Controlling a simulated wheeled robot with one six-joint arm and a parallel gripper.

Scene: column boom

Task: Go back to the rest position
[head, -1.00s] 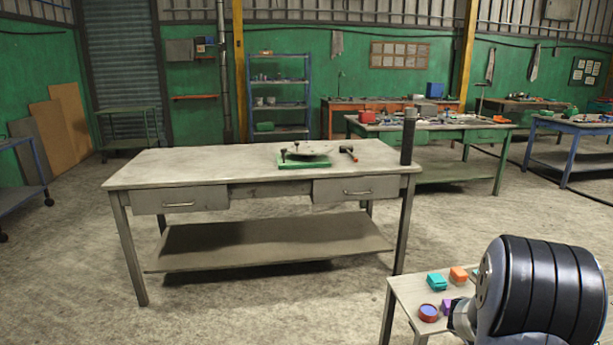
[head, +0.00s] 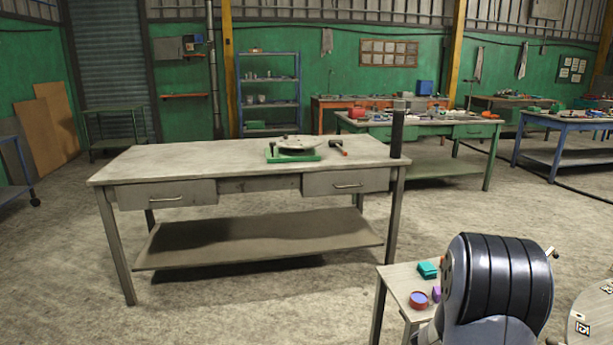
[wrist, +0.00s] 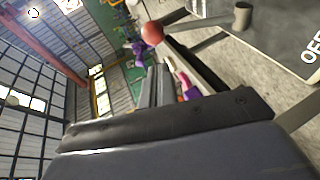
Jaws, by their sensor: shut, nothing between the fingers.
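My gripper (wrist: 156,86) shows in the wrist view as two grey fingers close together, with nothing seen between them. My own dark wrist housing fills the lower part of that view. In the head view my ribbed black arm link stands at the lower right, and the gripper is hidden. Beside that link is a small table (head: 398,285). On it are a teal block (head: 427,270), a red round piece with a blue top (head: 419,300) and a purple block (head: 436,294). In the wrist view a red ball (wrist: 152,33) and a purple object (wrist: 138,48) lie beyond the fingers.
A grey workbench (head: 140,165) with drawers stands ahead, bearing a green-based fixture (head: 293,155) and a hammer (head: 338,147). A dark post (head: 397,133) rises at its right end. A round grey plate (head: 592,310) shows at the lower right. Open floor (head: 500,215) lies right of the bench.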

